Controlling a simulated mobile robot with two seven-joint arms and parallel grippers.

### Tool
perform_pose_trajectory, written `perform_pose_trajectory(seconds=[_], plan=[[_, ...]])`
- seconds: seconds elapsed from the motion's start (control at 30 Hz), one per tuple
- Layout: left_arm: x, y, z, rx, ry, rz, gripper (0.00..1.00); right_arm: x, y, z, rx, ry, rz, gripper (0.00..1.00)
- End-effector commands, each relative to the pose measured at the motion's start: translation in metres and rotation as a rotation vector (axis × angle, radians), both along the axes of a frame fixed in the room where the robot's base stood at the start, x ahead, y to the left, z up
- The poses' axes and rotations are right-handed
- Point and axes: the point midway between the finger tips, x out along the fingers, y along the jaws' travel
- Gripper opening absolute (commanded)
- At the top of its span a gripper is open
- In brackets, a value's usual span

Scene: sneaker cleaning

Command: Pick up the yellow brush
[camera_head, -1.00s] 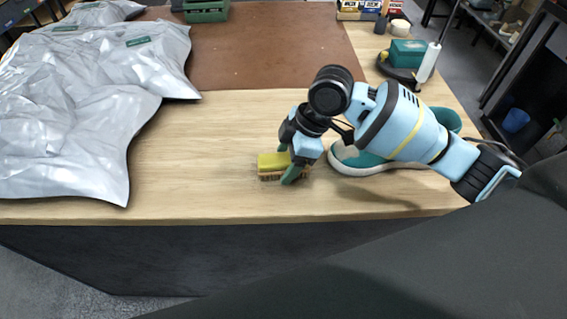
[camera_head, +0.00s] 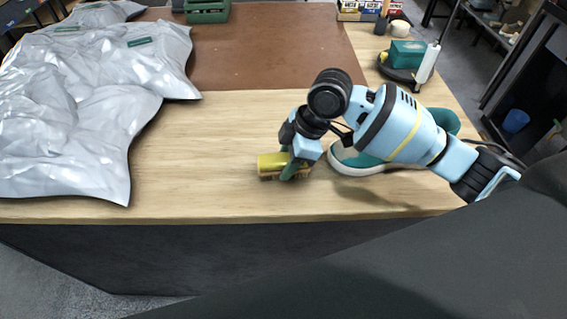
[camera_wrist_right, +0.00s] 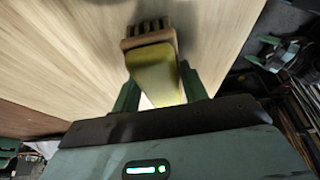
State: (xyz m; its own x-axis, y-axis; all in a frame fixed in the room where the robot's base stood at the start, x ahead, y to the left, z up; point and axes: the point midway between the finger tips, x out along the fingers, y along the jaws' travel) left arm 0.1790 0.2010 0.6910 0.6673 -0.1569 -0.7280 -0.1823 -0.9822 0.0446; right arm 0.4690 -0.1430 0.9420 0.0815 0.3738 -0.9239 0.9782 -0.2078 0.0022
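The yellow brush (camera_head: 270,163) is at the front middle of the wooden table, with a yellow top and brown bristle side. My right gripper (camera_head: 291,169) has its green fingers closed around the brush's right part. In the right wrist view the brush (camera_wrist_right: 155,70) lies between the two fingers (camera_wrist_right: 160,92), its bristles pointing away from the gripper. The brush looks slightly tilted, at or just above the table surface; I cannot tell whether it touches. My left gripper is not in view.
A teal sneaker with a white sole (camera_head: 352,163) is right behind my right arm. Large silver bags (camera_head: 70,110) cover the table's left side. A brown mat (camera_head: 270,50) lies at the back. The wood between bags and brush is clear.

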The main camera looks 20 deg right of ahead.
Motion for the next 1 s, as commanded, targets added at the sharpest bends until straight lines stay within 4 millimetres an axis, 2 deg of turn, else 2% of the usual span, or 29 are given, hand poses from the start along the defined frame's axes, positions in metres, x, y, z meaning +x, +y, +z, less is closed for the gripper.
perform_pose_trajectory(seconds=[0.03, 0.17, 0.57, 0.83, 1.0], plan=[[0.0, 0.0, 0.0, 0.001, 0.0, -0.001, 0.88, 0.0, 0.0, 0.0, 0.0, 0.0, 0.0, 0.35], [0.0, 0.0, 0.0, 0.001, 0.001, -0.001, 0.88, 0.0, 0.0, 0.0, 0.0, 0.0, 0.0, 0.19], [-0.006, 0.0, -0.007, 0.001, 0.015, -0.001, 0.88, 0.0, 0.0, 0.003, 0.0, 0.0, 0.0, 0.19], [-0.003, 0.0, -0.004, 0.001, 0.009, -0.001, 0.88, 0.001, 0.0, 0.044, 0.002, -0.004, 0.001, 0.19], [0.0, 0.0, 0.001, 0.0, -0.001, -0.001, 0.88, -0.037, 0.001, 0.045, 0.0, -0.001, 0.004, 0.19]])
